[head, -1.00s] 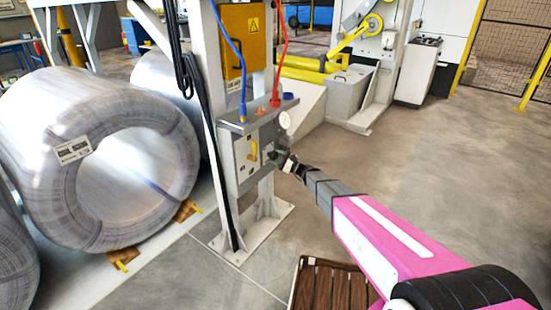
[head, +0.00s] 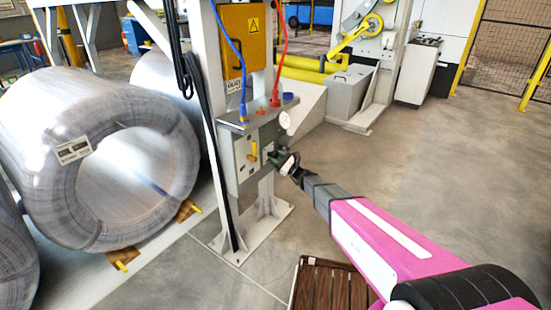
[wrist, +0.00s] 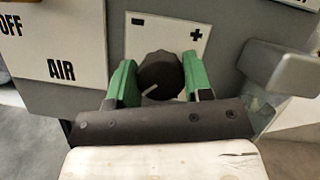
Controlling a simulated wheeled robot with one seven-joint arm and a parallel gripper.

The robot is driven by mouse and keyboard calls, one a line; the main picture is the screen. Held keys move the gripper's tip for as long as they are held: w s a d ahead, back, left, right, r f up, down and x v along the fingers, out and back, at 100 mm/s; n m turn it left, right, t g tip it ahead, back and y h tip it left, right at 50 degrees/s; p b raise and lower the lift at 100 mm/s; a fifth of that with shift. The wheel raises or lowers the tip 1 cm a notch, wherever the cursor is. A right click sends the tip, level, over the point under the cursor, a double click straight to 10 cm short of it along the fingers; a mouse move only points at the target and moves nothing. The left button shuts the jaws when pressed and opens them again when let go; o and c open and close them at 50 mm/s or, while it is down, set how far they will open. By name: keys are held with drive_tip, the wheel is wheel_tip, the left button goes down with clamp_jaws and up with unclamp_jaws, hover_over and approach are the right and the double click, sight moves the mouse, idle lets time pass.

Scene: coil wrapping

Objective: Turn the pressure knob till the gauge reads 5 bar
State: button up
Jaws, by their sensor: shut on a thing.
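The black pressure knob (wrist: 158,72) is on a white plate marked minus and plus, in the wrist view. Its white line points to the lower left. My gripper (wrist: 157,80) has its green fingers on both sides of the knob and is shut on it. In the head view my gripper (head: 278,158) is at the right part of the grey panel (head: 243,160), hiding the knob. The round white gauge (head: 285,119) is above it on the right; its reading is too small to tell.
OFF and AIR labels (wrist: 61,69) are left of the knob, and a grey block (wrist: 282,68) sticks out close on the right. A yellow handle (head: 253,150) is on the panel. Blue and red hoses (head: 277,60) rise above. A brown slatted pallet (head: 328,285) lies below my arm.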

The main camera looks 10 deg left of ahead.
drive_tip(key=o, duration=0.9)
drive_tip(key=shift+d, duration=0.1)
drive_tip(key=v, duration=1)
drive_tip(key=shift+s+d+f, duration=0.1)
drive_tip(key=shift+d+f, duration=0.1)
drive_tip(key=shift+d, duration=0.1)
drive_tip(key=s+d+n+g+h, duration=0.7)
drive_tip(key=s+d+n+h, duration=0.25)
drive_tip(key=s+n, duration=0.2)
drive_tip(key=s+d+n+h, duration=0.2)
drive_tip(key=s+d+h, duration=0.1)
drive_tip(key=d, duration=0.5)
drive_tip(key=s+d+r+n+h, duration=0.1)
drive_tip(key=s+d+n+h, duration=0.1)
drive_tip(key=d+h, duration=0.3)
drive_tip(key=s+d+n+h, duration=0.2)
drive_tip(key=s+d+h, duration=0.2)
drive_tip(key=d, duration=0.7)
drive_tip(key=shift+s+d+r, duration=0.2)
drive_tip(key=shift+s+d, duration=0.2)
drive_tip(key=shift+s, duration=0.15)
